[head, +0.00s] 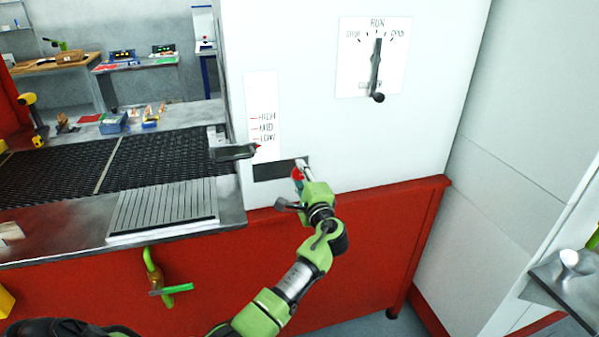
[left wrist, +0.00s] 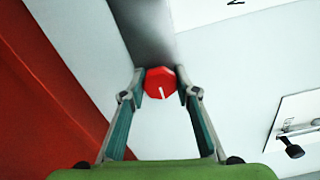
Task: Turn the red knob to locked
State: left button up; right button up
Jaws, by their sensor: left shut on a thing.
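The red knob (left wrist: 160,81) shows in the left wrist view as a red polygon with a white pointer mark. The mark points down in that picture, slightly to the right. In the head view the knob (head: 297,174) is partly hidden by my gripper, at the right end of a dark plate (head: 270,172) low on the white panel. My left gripper (left wrist: 160,84) is shut on the knob, one finger on each side. Any label for locked is not readable in either view. My right gripper is not in view.
Above are a HIGH/MID/LOW scale (head: 262,120) with a black lever (head: 234,152), and a RUN dial plate (head: 350,60) with a black handle (head: 376,70). A red base (head: 350,240) runs below.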

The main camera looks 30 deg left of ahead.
pick_arm(q)
jog(key=shift+f, duration=0.1)
dwell(0.4)
jog(key=o, duration=1.1)
jog(key=v, duration=1.2)
